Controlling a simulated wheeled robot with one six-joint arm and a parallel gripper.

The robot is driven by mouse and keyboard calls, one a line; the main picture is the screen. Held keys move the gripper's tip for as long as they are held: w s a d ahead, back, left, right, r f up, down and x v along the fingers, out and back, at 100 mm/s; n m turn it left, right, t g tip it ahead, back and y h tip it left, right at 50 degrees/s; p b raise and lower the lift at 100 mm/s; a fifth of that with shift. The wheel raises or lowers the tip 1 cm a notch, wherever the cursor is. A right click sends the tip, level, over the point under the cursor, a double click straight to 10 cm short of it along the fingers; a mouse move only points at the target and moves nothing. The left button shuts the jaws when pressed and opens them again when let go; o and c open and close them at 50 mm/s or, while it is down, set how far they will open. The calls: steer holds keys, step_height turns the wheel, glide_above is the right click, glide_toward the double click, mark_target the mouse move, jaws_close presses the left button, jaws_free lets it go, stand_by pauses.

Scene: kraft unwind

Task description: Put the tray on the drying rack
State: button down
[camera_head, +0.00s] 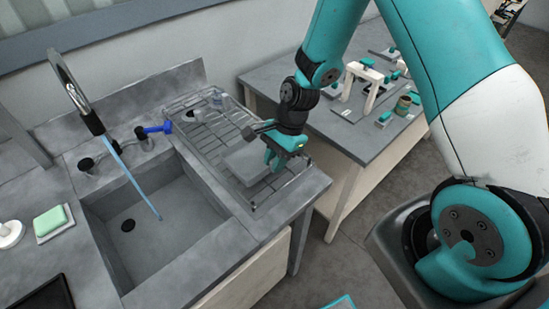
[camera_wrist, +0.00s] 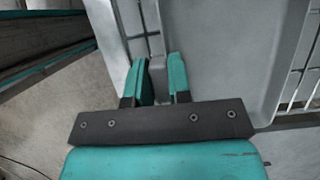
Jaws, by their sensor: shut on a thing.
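A light grey tray (camera_head: 245,161) is at the front part of the wire drying rack (camera_head: 197,126), over its bars, right of the sink. I cannot tell whether it fully rests on the bars. My gripper (camera_head: 276,160) is at the tray's right side. In the wrist view my gripper (camera_wrist: 160,80) has its two teal fingers shut on a grey edge piece of the tray (camera_wrist: 218,55). The rack's bars also show beside the tray in the wrist view (camera_wrist: 300,82). My gripper hides part of the tray in the head view.
The sink (camera_head: 150,225) has a tall faucet (camera_head: 75,92) and blue water stream. A green sponge (camera_head: 50,221) lies left. A second table (camera_head: 335,130) with several parts stands behind right.

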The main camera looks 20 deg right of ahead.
steer(key=shift+f, duration=0.2)
steer(key=c, duration=1.1)
jaws_free()
steer(key=shift+o, duration=0.2)
steer(key=shift+w+d+r, duration=0.1)
steer(key=shift+d+r, duration=0.1)
steer(key=shift+r, duration=0.35)
steer(key=s+a+b+v, duration=0.1)
steer(key=b+v, duration=0.2)
steer(key=v, duration=0.8)
steer(key=s+a+r+n, duration=0.4)
steer(key=s+r+n, duration=0.2)
steer(key=s+n, duration=0.3)
steer(key=s+a+r+n+t, duration=0.1)
steer(key=s+a+r+n, duration=0.3)
steer(key=s+r+n, duration=0.3)
steer(key=s+n, duration=0.3)
steer(key=n, duration=0.2)
steer(key=shift+a+r+n, duration=0.15)
steer(key=shift+r+n, duration=0.05)
steer(key=shift+n, duration=0.1)
